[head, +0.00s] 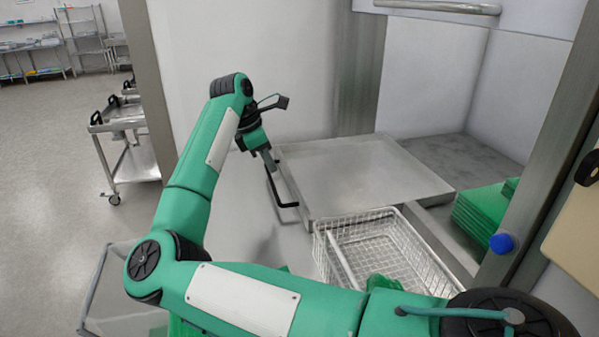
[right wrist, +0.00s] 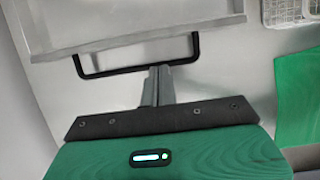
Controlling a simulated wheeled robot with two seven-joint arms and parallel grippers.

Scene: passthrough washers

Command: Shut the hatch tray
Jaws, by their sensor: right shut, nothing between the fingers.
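The hatch tray (head: 365,172) is a flat metal tray that sticks out from the wall opening. A black bar handle (head: 285,204) is on its left side. The tray's edge (right wrist: 140,45) and the handle (right wrist: 98,74) also show in the right wrist view. My right gripper (head: 270,165) is shut and empty beside the handle. In the right wrist view its fingertips (right wrist: 160,70) overlap the handle bar; I cannot tell whether they touch it. My left gripper is not in view.
A white wire basket (head: 345,262) stands just in front of the tray. A green stack (head: 480,215) and a blue knob (head: 501,243) are at the right by a metal post (head: 545,150). A metal cart (head: 135,160) stands at the left on open floor.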

